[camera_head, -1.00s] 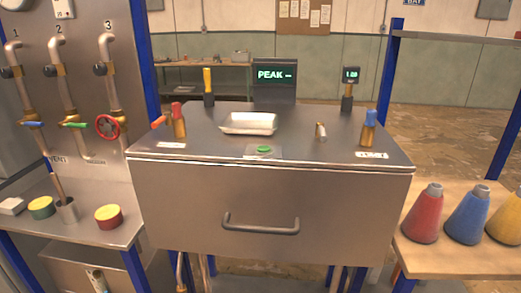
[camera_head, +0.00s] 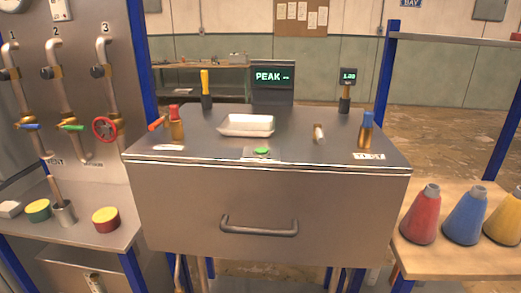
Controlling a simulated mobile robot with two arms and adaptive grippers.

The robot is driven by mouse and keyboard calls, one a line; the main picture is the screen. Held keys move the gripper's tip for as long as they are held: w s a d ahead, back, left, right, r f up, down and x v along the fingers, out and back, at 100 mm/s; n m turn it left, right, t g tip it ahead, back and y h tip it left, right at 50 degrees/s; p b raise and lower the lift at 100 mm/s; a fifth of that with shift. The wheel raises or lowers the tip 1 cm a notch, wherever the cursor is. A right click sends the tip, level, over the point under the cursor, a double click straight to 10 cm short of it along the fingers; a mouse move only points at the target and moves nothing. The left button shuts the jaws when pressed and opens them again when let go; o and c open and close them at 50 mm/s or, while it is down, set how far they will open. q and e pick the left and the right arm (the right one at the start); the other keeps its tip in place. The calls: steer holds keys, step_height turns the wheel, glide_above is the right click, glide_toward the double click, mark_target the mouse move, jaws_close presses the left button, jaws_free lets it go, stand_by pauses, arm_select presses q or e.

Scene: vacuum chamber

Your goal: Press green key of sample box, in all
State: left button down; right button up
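The sample box (camera_head: 266,212) is a grey metal box with a dark handle (camera_head: 259,227) on its front face. The green key (camera_head: 262,151) is a small round button on a plate near the front edge of the box top. Neither of my grippers shows in the head view, and nothing touches the key.
On the box top stand a white tray (camera_head: 247,125), a red-capped fitting (camera_head: 176,122), a blue-capped fitting (camera_head: 365,131) and a display reading PEAK (camera_head: 272,77). Red (camera_head: 422,214) and blue (camera_head: 466,215) cones stand on the right table. Valves and pipes line the left panel.

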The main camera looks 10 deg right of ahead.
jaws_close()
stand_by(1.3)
